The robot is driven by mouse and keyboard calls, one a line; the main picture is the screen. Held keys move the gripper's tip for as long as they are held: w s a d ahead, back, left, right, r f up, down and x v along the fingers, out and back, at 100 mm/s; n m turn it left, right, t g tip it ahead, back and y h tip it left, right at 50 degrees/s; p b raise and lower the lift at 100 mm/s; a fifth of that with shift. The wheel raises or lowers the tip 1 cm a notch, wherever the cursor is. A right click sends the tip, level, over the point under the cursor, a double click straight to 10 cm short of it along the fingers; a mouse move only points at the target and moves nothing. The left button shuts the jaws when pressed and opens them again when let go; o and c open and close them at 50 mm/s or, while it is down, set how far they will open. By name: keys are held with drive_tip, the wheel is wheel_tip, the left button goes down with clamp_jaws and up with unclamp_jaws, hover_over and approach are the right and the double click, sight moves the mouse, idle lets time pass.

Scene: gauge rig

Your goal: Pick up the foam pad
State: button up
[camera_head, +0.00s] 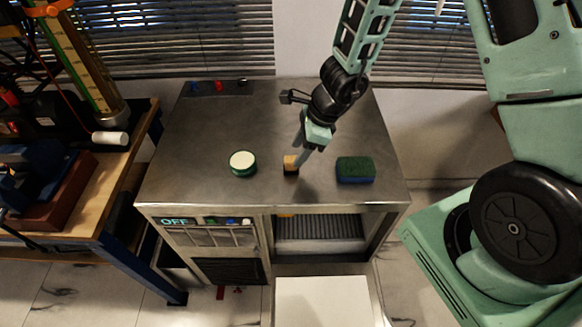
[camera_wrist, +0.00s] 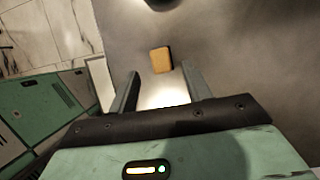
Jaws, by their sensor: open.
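A small block with a tan top and dark lower part (camera_head: 291,164) stands near the front of the grey metal cabinet top. In the wrist view its orange-tan top (camera_wrist: 161,60) lies just beyond the fingertips, roughly centred between them. A green-topped blue pad (camera_head: 355,170) lies to its right, apart from it. I cannot tell for certain which is the foam pad. My gripper (camera_head: 301,160) is low over the cabinet top beside the tan block; in the wrist view the gripper (camera_wrist: 160,79) is open, with nothing between its fingers.
A round green tin with a pale lid (camera_head: 243,163) stands left of the block. The cabinet top (camera_head: 210,130) is otherwise mostly clear, with small coloured controls (camera_head: 218,86) at the back left. A wooden bench (camera_head: 105,180) holding equipment stands at the left.

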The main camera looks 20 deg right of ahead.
sight(292, 159)
drive_tip(key=x, duration=0.5)
drive_tip(key=shift+w+a+b, duration=0.1)
drive_tip(key=shift+w+b, duration=0.05)
drive_tip(key=shift+b, duration=0.15)
drive_tip(key=shift+c, duration=0.3)
drive_tip(key=c, duration=0.9)
drive_tip(key=shift+r, duration=0.1)
wheel_tip(292, 159, up, 10)
drive_tip(key=p, duration=0.4)
drive_tip(key=shift+p, duration=0.4)
